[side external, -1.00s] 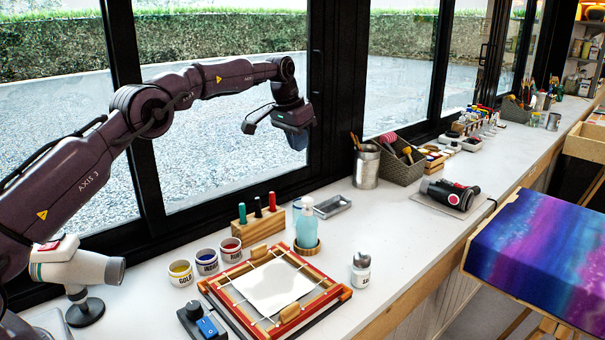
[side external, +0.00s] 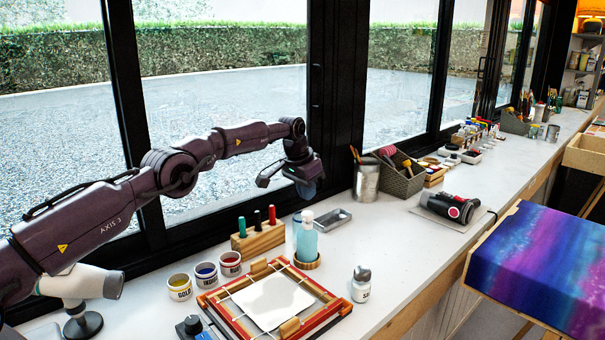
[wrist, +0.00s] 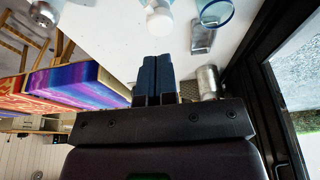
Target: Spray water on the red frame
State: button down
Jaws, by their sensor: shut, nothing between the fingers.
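The red frame (side external: 212,302) lies flat on the white counter at the front, with white silk (side external: 272,302) stretched across it. The spray bottle (side external: 306,241), pale blue with a white top, stands upright on a round wooden coaster (side external: 308,263) just behind the frame. My gripper (side external: 307,190) is above and slightly behind the bottle, apart from it. In the wrist view its dark blue fingers (wrist: 153,82) are together and empty.
Gold, indigo and red paint pots (side external: 206,271) and a wooden block with coloured markers (side external: 257,236) stand left of the bottle. A metal tray (side external: 334,218) lies behind right. A shaker (side external: 361,284) stands right of the frame.

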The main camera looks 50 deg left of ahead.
aim_at(306, 214)
jog(key=shift+a+f, duration=0.1)
jog(key=shift+f, duration=1.7)
jog(key=shift+s+f, duration=0.1)
jog(key=shift+f, duration=1.25)
jog(key=r, duration=0.5)
jog(key=shift+w+r, duration=0.15)
jog(key=shift+w, duration=0.05)
jog(key=v, duration=1)
